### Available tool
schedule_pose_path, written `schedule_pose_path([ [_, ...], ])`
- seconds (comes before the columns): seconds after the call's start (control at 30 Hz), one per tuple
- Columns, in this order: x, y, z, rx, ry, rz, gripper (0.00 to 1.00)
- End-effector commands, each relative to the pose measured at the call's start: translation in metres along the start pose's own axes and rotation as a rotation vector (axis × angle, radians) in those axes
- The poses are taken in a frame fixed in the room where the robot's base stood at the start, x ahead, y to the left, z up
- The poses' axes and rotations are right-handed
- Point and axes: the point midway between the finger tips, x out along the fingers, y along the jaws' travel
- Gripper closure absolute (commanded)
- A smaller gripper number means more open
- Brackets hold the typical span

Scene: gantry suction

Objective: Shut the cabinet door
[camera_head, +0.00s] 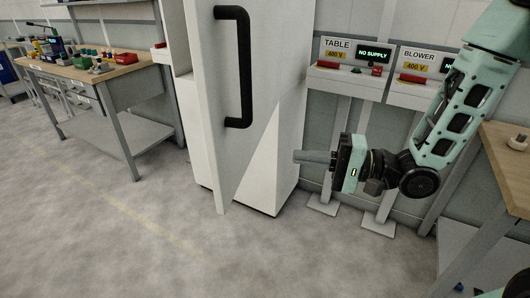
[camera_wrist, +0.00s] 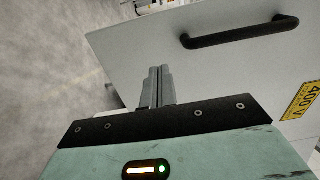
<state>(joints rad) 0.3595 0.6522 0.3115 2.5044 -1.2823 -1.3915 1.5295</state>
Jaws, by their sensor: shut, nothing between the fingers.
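The white cabinet (camera_head: 270,186) stands in the middle of the head view. Its door (camera_head: 222,130) is swung open toward the camera and carries a black bar handle (camera_head: 245,68). My gripper (camera_head: 298,157) is shut and empty, to the right of the door, lower than the handle, pointing left. In the wrist view the shut fingers (camera_wrist: 160,76) show in front of the door panel (camera_wrist: 150,55), near its edge. The handle (camera_wrist: 240,32) lies to the upper right of the fingers there. I cannot tell whether the fingertips touch the door.
Two control boxes labelled TABLE (camera_head: 347,68) and BLOWER (camera_head: 415,75) stand behind my arm. A wooden workbench (camera_head: 95,72) with small parts is at the left. Another wooden table (camera_head: 508,150) is at the right edge. The floor (camera_head: 120,230) at front left is clear.

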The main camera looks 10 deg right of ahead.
Motion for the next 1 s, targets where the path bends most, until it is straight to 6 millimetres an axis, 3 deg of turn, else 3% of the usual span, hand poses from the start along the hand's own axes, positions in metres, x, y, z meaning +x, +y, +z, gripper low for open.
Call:
schedule_pose_path([
  [0.17,0.024,-0.001,0.001,-0.001,-0.005,0.0,1.0],
  [0.6,0.111,-0.002,0.002,-0.003,-0.004,0.002,1.0],
  [0.8,0.132,-0.001,0.001,-0.003,-0.001,0.002,1.0],
  [1.0,0.137,0.0,0.0,-0.003,0.0,0.003,1.0],
])
